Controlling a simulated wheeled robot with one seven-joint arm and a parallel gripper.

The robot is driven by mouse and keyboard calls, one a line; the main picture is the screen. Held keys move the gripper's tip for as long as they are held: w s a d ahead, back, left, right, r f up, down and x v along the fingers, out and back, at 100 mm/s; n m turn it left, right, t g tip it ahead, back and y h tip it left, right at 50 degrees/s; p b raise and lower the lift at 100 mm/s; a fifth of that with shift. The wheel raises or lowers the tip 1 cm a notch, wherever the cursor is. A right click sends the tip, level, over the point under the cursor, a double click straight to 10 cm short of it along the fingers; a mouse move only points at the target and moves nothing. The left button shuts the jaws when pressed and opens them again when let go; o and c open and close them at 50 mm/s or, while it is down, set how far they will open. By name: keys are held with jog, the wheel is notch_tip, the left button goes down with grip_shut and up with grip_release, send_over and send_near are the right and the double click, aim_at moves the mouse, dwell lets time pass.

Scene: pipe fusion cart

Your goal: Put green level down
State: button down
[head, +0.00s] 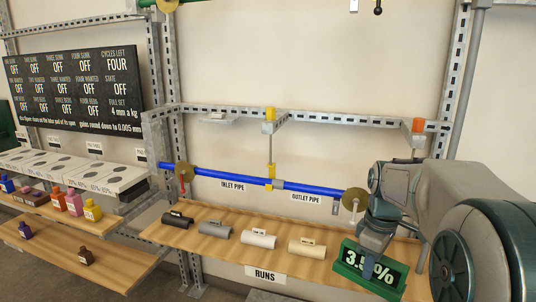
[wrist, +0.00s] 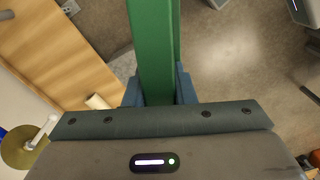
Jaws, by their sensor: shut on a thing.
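The green level (head: 352,282) has a dark display reading partly hidden by my fingers; a 3 and a % sign show. My gripper (head: 372,266) is shut on it from above. In the head view the level overlaps the right part of the wooden shelf marked RUNS (head: 220,247), slightly tilted. In the wrist view the green level (wrist: 153,45) runs up between my blue-grey fingers (wrist: 158,90), with bare floor to its right and wood to its left. I cannot tell whether it touches the shelf.
Black, grey, white and cream cylinders (head: 258,239) lie along the shelf left of the level. A blue pipe (head: 240,182) with yellow clamp and brass discs runs above it. A status board (head: 75,88) and lower shelves with coloured bottles (head: 75,203) stand at left.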

jog(key=w+a+f+m, duration=0.1)
jog(key=a+f+m, duration=0.1)
jog(key=f, duration=0.7)
jog(key=w+a+f+m, duration=0.1)
jog(key=a+f+m, duration=0.2)
jog(key=f, duration=0.6)
jog(key=w+a+f+m, duration=0.1)
jog(key=f+m, duration=0.3)
jog(key=f, duration=0.5)
jog(key=shift+w+a+f+m, duration=0.2)
jog(key=shift+a+m, duration=0.2)
jog(key=shift+a, duration=0.5)
